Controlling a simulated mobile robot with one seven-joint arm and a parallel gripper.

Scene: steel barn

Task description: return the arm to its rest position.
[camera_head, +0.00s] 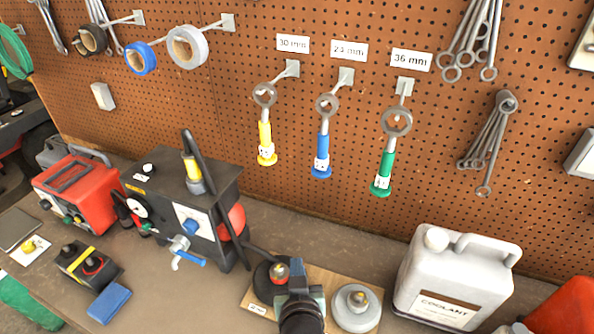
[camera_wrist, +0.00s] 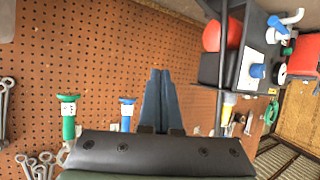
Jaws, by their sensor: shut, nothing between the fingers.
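My gripper (camera_head: 297,270) shows at the bottom middle of the head view, over the bench in front of the pegboard. In the wrist view its two blue-grey fingers (camera_wrist: 160,78) are together with nothing between them. Three wrenches hang on pegboard hooks: yellow-handled (camera_head: 265,140), blue-handled (camera_head: 322,148) and green-handled (camera_head: 387,168). My gripper is below them and apart from them in the head view. The rest of my arm is mostly out of frame.
A wooden board (camera_head: 254,297) with a dark disc and a grey disc (camera_head: 356,310) lies beside my gripper. A dark machine (camera_head: 180,190) stands left. A white coolant jug (camera_head: 455,275) stands right. A red box (camera_head: 75,195) is farther left. Open bench lies left of the board.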

